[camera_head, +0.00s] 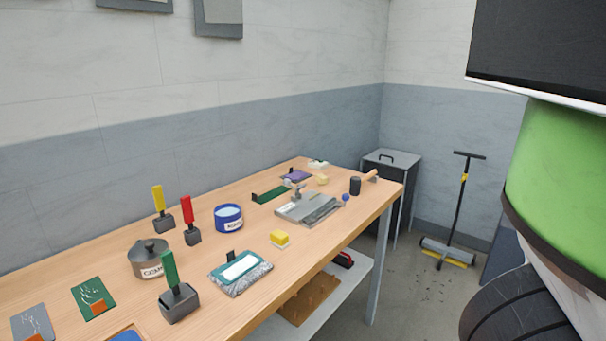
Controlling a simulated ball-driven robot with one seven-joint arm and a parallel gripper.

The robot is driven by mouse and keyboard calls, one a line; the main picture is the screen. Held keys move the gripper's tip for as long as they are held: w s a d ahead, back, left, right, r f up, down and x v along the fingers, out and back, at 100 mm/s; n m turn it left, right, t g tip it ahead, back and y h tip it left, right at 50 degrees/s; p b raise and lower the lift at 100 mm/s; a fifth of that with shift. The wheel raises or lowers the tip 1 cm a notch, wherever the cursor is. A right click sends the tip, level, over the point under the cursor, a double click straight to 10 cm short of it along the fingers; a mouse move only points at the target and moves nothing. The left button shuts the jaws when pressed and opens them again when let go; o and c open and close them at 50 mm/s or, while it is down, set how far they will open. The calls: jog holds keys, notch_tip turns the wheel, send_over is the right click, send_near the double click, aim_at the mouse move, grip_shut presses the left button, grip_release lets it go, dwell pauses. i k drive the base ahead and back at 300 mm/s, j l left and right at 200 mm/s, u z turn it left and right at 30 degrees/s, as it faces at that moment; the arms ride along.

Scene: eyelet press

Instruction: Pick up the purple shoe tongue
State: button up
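A flat purple piece (297,175), which looks like the purple shoe tongue, lies near the far end of the wooden workbench (190,272). It is small in the picture, and a small dark tab shows at its back edge. It lies behind the grey press-like device (308,207) and next to a flat green piece (270,195). My gripper is not in view. Large green, black and white parts fill the right edge.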

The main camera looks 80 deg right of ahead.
aim_at(297, 175)
jog(key=z, duration=1.8)
jog(key=i+j+z, duration=0.3)
